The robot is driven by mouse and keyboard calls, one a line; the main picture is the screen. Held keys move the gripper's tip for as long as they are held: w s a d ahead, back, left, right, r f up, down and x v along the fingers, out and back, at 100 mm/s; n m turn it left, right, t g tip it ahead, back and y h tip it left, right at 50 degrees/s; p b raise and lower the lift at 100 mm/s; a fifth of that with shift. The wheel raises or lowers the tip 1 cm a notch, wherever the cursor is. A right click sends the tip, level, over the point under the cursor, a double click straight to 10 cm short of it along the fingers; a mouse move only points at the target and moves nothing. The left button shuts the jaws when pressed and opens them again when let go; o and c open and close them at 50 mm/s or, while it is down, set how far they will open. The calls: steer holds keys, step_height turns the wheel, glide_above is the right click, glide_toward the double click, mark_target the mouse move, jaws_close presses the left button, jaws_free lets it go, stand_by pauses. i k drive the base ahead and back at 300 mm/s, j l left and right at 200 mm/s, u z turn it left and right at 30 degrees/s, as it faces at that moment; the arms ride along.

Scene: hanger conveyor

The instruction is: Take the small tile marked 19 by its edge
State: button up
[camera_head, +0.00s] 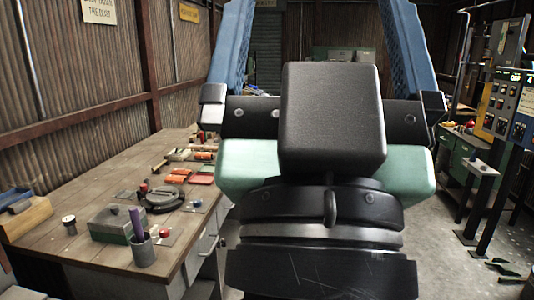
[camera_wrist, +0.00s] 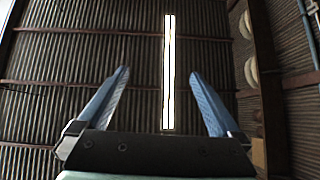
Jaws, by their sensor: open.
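My gripper (camera_head: 322,25) rises large in the middle of the head view, its two blue fingers wide apart with nothing between them. In the wrist view the gripper (camera_wrist: 160,73) also shows open and empty, pointing at the corrugated roof and a bright strip light (camera_wrist: 169,70). I cannot make out a small tile marked 19 in either view. Much of the room's middle is hidden behind my own arm and gripper in the head view.
A wooden workbench (camera_head: 95,196) on the left holds a grey-green box (camera_head: 110,224), a cup with a purple tool (camera_head: 141,250), and orange items (camera_head: 176,176). A control panel (camera_head: 508,107) stands at the right. Bare floor (camera_head: 455,240) shows at right.

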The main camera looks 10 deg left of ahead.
mark_target(199, 155)
steer(key=i+l+z, duration=0.1)
steer(key=i+l, duration=0.2)
steer(key=i+l+z, duration=0.1)
steer(key=i+l, duration=0.15)
steer(key=i, duration=0.25)
steer(key=i+l+z, duration=0.1)
steer(key=i, duration=0.3)
steer(key=i+l+z, duration=0.1)
steer(key=i+l, duration=0.2)
steer(key=i+j+u, duration=0.1)
steer(key=i+u, duration=0.3)
steer(key=i, duration=0.15)
steer(key=i+u, duration=0.35)
steer(key=i, duration=0.2)
steer(key=i+l+u, duration=0.4)
steer(key=i+j, duration=0.1)
